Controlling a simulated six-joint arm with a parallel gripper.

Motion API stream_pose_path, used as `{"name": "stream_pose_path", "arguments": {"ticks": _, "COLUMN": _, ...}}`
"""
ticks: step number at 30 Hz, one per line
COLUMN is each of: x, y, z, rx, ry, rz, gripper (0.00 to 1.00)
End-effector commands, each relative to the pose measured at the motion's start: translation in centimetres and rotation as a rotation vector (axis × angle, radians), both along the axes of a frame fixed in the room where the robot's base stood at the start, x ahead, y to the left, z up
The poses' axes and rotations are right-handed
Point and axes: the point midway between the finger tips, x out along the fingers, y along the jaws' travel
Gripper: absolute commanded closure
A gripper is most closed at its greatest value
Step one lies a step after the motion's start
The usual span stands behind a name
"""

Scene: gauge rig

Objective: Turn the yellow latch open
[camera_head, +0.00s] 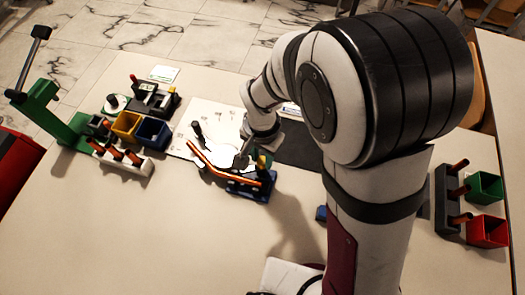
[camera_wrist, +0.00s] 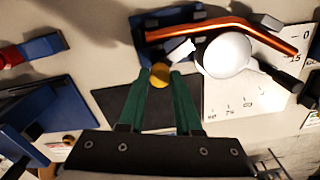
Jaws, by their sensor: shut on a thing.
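The yellow latch (camera_wrist: 159,75) shows as a small rounded yellow end between the tips of my gripper's green fingers (camera_wrist: 160,82) in the wrist view. My gripper is shut on it. In the head view, a bit of the yellow latch (camera_head: 261,162) shows beside my gripper (camera_head: 247,157), at the blue gauge rig (camera_head: 247,190). The blue rig also shows at the top of the wrist view (camera_wrist: 172,17). My fingers hide part of the latch, so I cannot tell its full angle.
A long orange bar (camera_head: 215,165) runs along the rig, close to my gripper. A white round disc with a black handle (camera_wrist: 228,54) lies beside it over a marked sheet (camera_wrist: 245,100). Bins and tool holders (camera_head: 127,125) stand left. The front table is mostly clear.

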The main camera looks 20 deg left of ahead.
Motion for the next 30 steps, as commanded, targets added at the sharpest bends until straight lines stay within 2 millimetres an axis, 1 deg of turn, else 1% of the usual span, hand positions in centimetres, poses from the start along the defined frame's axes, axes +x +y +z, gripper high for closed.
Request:
{"name": "stream_pose_path", "arguments": {"ticks": 9, "x": 0.03, "y": 0.04, "z": 0.08, "rx": 0.001, "ry": -0.002, "rz": -0.268, "gripper": 1.0}}
{"name": "stream_pose_path", "arguments": {"ticks": 15, "x": 0.04, "y": 0.03, "z": 0.08, "rx": 0.001, "ry": -0.002, "rz": -0.394, "gripper": 1.0}}
{"name": "stream_pose_path", "arguments": {"ticks": 21, "x": 0.04, "y": 0.03, "z": 0.08, "rx": 0.001, "ry": -0.002, "rz": -0.476, "gripper": 1.0}}
{"name": "stream_pose_path", "arguments": {"ticks": 30, "x": 0.06, "y": 0.02, "z": 0.08, "rx": 0.001, "ry": -0.002, "rz": -0.522, "gripper": 1.0}}
